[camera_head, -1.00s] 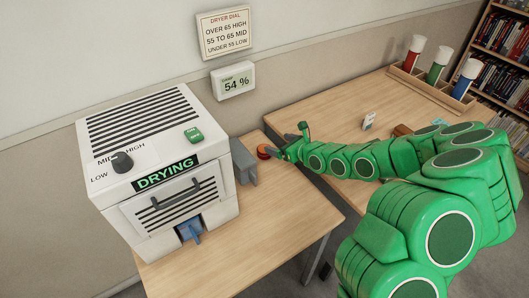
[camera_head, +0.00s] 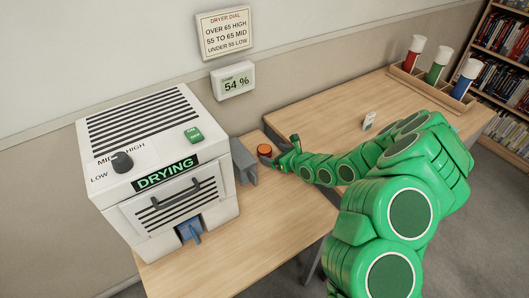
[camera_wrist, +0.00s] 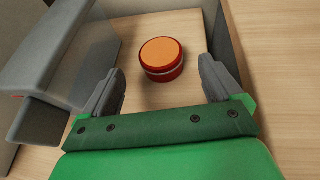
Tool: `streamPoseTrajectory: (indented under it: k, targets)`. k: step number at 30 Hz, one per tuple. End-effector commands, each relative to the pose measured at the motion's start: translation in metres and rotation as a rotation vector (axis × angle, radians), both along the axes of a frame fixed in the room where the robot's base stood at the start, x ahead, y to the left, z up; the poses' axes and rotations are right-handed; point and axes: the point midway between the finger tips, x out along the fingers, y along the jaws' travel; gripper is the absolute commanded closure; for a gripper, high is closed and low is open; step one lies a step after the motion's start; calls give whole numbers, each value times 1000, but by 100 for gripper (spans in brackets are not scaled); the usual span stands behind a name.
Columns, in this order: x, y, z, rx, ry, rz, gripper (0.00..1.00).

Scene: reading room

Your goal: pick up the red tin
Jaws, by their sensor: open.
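A low round red tin (camera_wrist: 165,72) with an orange top stands on a light wooden surface in the wrist view. It also shows in the head view (camera_head: 265,149), to the right of the white dryer. My gripper (camera_wrist: 161,67) is open, with one grey finger to the left of the tin and one to the right. No contact shows, and the tin's depth between the fingers is hard to tell. In the head view, my gripper (camera_head: 278,152) is small, just right of the tin.
The white dryer (camera_head: 165,150) with a "DRYING" sign stands on the table (camera_head: 245,235). A grey block (camera_head: 245,173) is close to the tin, also at left in the wrist view (camera_wrist: 60,65). A wooden rack (camera_head: 432,88) holds red, green and blue canisters at the back right.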

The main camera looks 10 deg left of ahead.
Motion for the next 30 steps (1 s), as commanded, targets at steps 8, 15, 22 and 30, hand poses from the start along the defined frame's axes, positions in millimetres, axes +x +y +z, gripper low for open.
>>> streamPoseTrajectory:
  k: [8,15,22,30]
  targets:
    - [16,20,-10,-2,-5,2,7]
    - [25,35,-19,-2,-1,1,7]
    - [27,36,-19,1,-1,-1,7]
    - [27,36,-19,1,-1,-1,40]
